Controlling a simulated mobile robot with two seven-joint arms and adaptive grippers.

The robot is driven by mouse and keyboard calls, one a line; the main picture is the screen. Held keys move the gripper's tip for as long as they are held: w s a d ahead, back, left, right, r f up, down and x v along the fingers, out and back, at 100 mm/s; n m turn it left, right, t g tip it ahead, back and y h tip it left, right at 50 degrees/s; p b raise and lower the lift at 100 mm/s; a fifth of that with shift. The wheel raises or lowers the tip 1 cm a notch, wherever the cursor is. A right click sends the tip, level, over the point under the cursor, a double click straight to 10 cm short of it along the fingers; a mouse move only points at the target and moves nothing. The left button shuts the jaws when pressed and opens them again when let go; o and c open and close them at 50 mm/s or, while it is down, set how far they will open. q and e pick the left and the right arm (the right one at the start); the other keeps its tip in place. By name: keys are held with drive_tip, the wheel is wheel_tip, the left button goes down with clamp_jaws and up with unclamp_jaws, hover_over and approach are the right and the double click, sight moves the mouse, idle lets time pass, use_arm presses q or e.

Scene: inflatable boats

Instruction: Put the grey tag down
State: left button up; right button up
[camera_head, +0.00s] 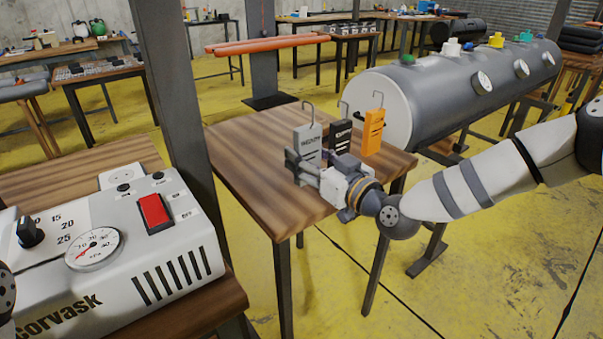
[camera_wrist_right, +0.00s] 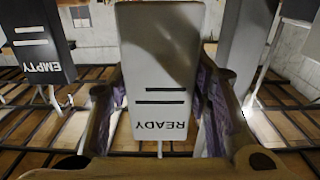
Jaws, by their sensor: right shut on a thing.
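My right gripper (camera_head: 308,168) is shut on the grey tag (camera_head: 307,142) over the small wooden table. The tag is upright, with a wire hook at its top. In the right wrist view, the grey tag (camera_wrist_right: 160,75) fills the middle between the two fingers (camera_wrist_right: 165,105) and its word "READY" reads upside down. The tag's lower end is hidden in the head view, so I cannot tell if it touches the table (camera_head: 245,150). A black tag (camera_head: 341,137) and an orange tag (camera_head: 373,132) stand to its right. The left gripper is out of view.
A white machine with a gauge and red switch (camera_head: 153,212) is on a bench at the left. A dark post (camera_head: 172,90) rises beside the table. A grey tank (camera_head: 455,90) lies behind it. The table's left part is bare.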

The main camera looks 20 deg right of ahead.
drive_tip(key=shift+w+a+f+b, duration=0.1)
drive_tip(key=shift+a+f+b, duration=0.15)
drive_tip(key=shift+f, duration=0.8)
drive_tip(key=shift+a+f+b, duration=0.15)
drive_tip(key=shift+a+f, duration=0.1)
drive_tip(key=shift+f, duration=0.8)
drive_tip(key=o, duration=1.4)
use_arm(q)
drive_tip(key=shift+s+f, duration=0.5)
use_arm(e)
drive_tip(key=shift+r, duration=0.1)
